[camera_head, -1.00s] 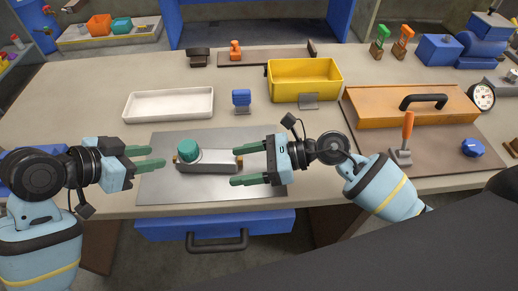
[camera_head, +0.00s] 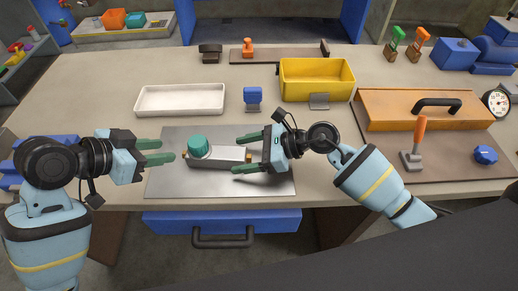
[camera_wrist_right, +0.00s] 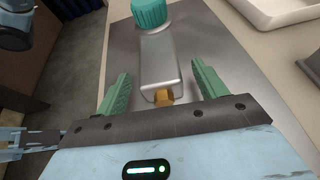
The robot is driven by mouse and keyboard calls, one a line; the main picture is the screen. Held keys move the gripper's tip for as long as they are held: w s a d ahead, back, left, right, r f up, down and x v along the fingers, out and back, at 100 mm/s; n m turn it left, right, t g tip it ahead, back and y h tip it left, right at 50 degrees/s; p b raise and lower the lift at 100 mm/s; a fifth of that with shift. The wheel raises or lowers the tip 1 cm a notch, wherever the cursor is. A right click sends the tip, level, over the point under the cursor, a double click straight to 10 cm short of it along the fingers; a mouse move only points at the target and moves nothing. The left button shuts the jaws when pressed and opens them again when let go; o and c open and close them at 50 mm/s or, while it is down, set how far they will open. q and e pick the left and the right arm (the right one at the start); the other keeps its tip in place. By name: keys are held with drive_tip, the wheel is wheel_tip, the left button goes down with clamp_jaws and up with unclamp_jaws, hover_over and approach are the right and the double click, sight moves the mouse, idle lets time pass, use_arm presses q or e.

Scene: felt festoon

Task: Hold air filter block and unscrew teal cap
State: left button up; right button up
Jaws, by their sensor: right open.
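The air filter block (camera_head: 222,162) is a grey metal block with brass end fittings, lying on a grey metal plate (camera_head: 170,188). The teal cap (camera_head: 198,145) is a ribbed round cap, seated upright on the block's left part. In the right wrist view the block (camera_wrist_right: 160,62) points away from me, with the cap (camera_wrist_right: 150,12) at its far end. My right gripper (camera_head: 238,154) is open, its green fingers on either side of the block's right end, with gaps visible in the wrist view. My left gripper (camera_head: 170,150) is open and empty, just left of the block.
A white tray (camera_head: 180,111) and a blue-topped item (camera_head: 253,95) stand behind the plate. A yellow bin (camera_head: 318,90) is further back. A blue drawer (camera_head: 170,222) hangs below the front edge.

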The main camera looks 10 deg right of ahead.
drive_tip(key=shift+x, duration=0.9)
drive_tip(key=c, duration=1.2)
